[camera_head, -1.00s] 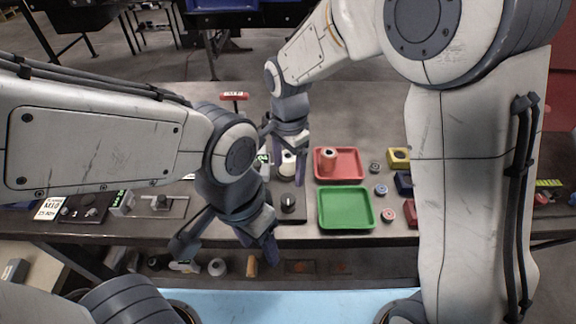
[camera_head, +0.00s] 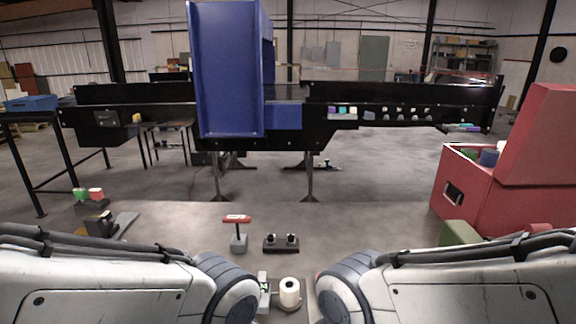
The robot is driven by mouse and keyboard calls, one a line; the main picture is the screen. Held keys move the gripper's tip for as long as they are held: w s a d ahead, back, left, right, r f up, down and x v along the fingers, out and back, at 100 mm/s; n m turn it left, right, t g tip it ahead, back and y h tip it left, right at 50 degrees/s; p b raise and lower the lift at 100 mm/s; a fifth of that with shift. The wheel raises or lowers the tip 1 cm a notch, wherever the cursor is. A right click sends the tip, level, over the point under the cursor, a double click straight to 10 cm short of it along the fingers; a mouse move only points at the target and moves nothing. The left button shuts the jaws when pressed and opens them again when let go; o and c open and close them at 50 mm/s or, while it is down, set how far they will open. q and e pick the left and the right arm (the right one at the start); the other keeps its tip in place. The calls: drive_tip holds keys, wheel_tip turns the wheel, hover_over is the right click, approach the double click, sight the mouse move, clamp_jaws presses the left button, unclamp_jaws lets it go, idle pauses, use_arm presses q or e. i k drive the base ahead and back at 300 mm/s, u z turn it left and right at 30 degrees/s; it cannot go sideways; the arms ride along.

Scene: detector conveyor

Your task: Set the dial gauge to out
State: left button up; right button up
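I cannot make out for certain which thing is the dial gauge. A white cylinder (camera_head: 290,292) stands on the near table between my two arms, and a small pale device with a green display (camera_head: 264,285) is just left of it. Both are cut off or partly covered by my arms at the bottom of the head view. My two arms come in from the lower left and lower right, but neither gripper is in view.
A red T-handle (camera_head: 237,219) on a grey base and a black block with two knobs (camera_head: 281,244) stand on the table beyond. A black conveyor (camera_head: 390,92) with a blue housing (camera_head: 226,70) spans the background. A red bin (camera_head: 490,205) is right.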

sight(265, 286)
drive_tip(key=z, duration=0.15)
drive_tip(key=k, duration=0.5)
drive_tip(key=z, duration=1)
drive_tip(key=i, duration=0.85)
drive_tip(key=u, duration=0.7)
